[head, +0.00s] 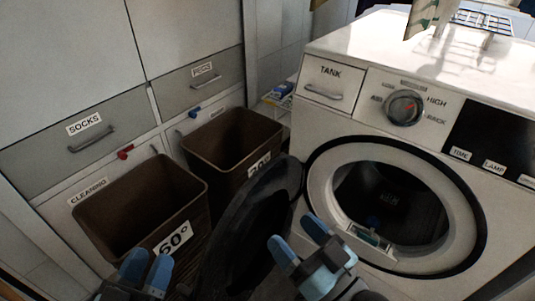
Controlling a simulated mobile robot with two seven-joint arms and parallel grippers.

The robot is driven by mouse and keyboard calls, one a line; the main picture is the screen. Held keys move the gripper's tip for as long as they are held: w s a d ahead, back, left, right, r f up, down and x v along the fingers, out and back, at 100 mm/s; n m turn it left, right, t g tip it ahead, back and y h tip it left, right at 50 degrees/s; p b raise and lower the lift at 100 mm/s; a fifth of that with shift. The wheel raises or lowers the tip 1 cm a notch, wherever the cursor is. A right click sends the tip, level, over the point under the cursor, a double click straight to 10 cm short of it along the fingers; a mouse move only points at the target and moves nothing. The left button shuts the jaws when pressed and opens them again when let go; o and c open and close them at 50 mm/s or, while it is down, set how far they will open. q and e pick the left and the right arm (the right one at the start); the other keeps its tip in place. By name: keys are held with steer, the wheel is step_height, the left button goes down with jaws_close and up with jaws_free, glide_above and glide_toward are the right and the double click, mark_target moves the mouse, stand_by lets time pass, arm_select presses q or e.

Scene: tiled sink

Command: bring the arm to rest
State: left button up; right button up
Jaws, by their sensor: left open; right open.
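My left gripper (147,266) shows at the bottom edge, left of centre. Its two blue fingertips are apart with nothing between them. It is low in front of the brown bin marked 60° (140,203). My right gripper (298,238) is at the bottom centre, open and empty. Its blue fingertips are in front of the washing machine (315,125), between the dark open door (243,235) and the round drum opening (395,208). Most of both arms is out of view.
The open door juts out between my grippers. A second brown bin (232,138) stands behind the first. Drawers marked SOCKS (60,130) and another label line the left. A wire rack (482,22) is on the machine top.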

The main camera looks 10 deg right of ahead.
arm_select(q)
steer(key=s+a+r+g+y+p, duration=0.4)
steer(key=a+r+g+y+p, duration=0.1)
steer(key=p, duration=3.2)
steer(key=a+g+y, duration=0.1)
steer(key=a+g, duration=0.1)
steer(key=shift+a+r, duration=0.15)
steer(key=shift+a, duration=0.2)
arm_select(e)
steer(key=s+d+r+g+h, duration=0.4)
steer(key=d+r+g+h, duration=0.1)
steer(key=d+g+h, duration=0.1)
steer(key=shift+d+r+g, duration=0.15)
steer(key=shift+d+g, duration=0.35)
steer(key=shift+d, duration=0.4)
